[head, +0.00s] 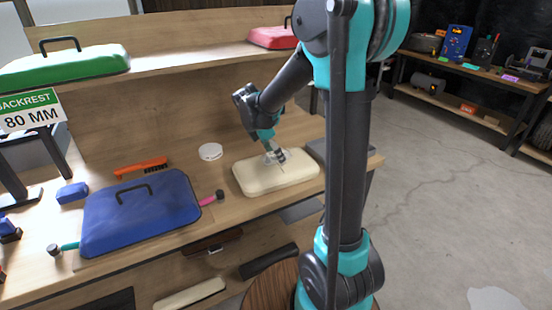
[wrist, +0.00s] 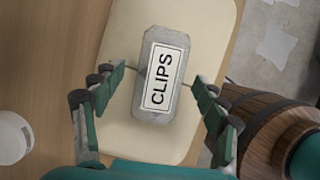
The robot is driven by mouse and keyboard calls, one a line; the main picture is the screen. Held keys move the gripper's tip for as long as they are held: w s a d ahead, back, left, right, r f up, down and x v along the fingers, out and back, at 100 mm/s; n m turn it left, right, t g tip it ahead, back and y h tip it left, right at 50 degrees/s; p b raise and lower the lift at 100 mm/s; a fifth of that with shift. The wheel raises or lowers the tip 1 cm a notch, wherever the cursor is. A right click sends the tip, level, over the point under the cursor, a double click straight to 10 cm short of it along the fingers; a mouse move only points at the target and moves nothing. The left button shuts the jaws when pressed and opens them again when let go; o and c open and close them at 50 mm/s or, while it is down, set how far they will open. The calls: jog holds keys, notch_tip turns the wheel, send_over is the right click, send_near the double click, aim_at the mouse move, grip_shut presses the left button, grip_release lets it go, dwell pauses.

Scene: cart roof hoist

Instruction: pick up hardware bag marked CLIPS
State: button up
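The hardware bag marked CLIPS (wrist: 161,75) is a small grey pouch with a white label in black letters. It lies on a cream padded board (wrist: 116,120), which also shows on the workbench in the head view (head: 262,180). My gripper (wrist: 163,78) is open above the bag, with one finger on each side of it in the wrist view. I see gaps between the fingers and the bag. In the head view my gripper (head: 277,158) points down over the cream board and mostly hides the bag.
A blue case with a handle (head: 140,215), an orange brush (head: 141,167) and a white round lid (head: 210,151) lie left of the cream board. A shelf above holds a green case (head: 65,67) and a red case (head: 272,38). A wooden barrel (wrist: 270,125) stands beside the bench.

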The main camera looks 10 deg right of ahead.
jog(key=c, duration=1.2)
jog(key=shift+r, duration=0.15)
